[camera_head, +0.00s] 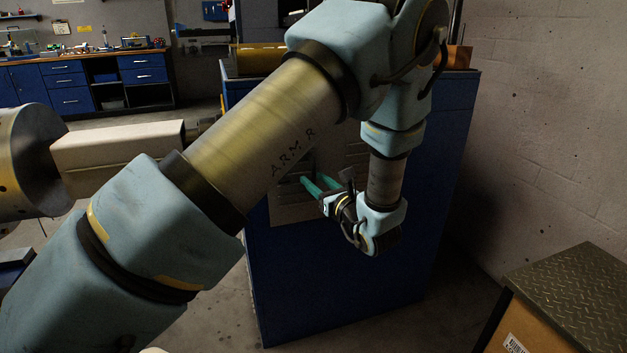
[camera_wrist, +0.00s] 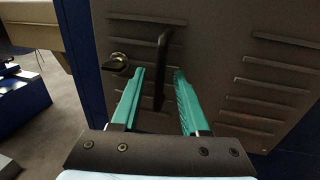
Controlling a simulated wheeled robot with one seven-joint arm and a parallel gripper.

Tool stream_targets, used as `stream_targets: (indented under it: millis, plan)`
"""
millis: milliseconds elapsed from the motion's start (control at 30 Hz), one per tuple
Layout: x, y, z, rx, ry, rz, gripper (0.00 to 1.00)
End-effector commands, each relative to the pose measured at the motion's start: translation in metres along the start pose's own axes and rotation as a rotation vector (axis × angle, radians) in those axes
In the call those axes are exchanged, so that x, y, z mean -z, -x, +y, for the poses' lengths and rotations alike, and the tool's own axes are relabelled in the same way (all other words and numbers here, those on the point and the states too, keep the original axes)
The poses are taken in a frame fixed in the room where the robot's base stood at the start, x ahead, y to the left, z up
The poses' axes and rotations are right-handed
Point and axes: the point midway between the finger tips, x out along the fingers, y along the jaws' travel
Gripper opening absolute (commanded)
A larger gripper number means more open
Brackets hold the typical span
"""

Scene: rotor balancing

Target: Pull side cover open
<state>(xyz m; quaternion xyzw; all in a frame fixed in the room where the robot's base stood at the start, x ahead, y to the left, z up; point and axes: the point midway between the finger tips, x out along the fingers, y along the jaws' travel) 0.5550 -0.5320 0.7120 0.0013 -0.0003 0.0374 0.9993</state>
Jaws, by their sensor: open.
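The side cover (camera_wrist: 215,40) is a grey louvred panel on the blue cabinet (camera_head: 335,285). In the head view the cover (camera_head: 290,210) is partly hidden behind my arm. A dark vertical handle (camera_wrist: 161,70) stands out from the cover, with a dark latch or knob (camera_wrist: 118,64) to its left. My gripper (camera_wrist: 160,72) has two green fingers, open, with the handle showing between them. I cannot tell whether either finger touches it. The gripper also shows in the head view (camera_head: 311,183), pointing at the cover. The cover looks flush with the cabinet.
A box with a tread-plate top (camera_head: 580,290) stands at the lower right. A concrete wall (camera_head: 550,110) runs along the right. A workbench with blue drawers (camera_head: 70,85) is at the back left. Open floor (camera_head: 300,335) lies before the cabinet.

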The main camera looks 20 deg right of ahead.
Motion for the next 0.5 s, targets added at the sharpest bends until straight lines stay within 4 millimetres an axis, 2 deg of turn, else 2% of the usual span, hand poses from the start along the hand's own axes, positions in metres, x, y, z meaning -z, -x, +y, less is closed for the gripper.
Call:
stream_targets:
  millis: [133,433,500]
  plan:
    - [0.0001,-0.0109,0.0001,0.000,0.001,0.000,0.45]
    - [-0.0001,-0.0128,0.0000,0.000,0.001,0.001,0.45]
    - [-0.0001,-0.0128,0.0001,0.000,0.001,0.001,0.38]
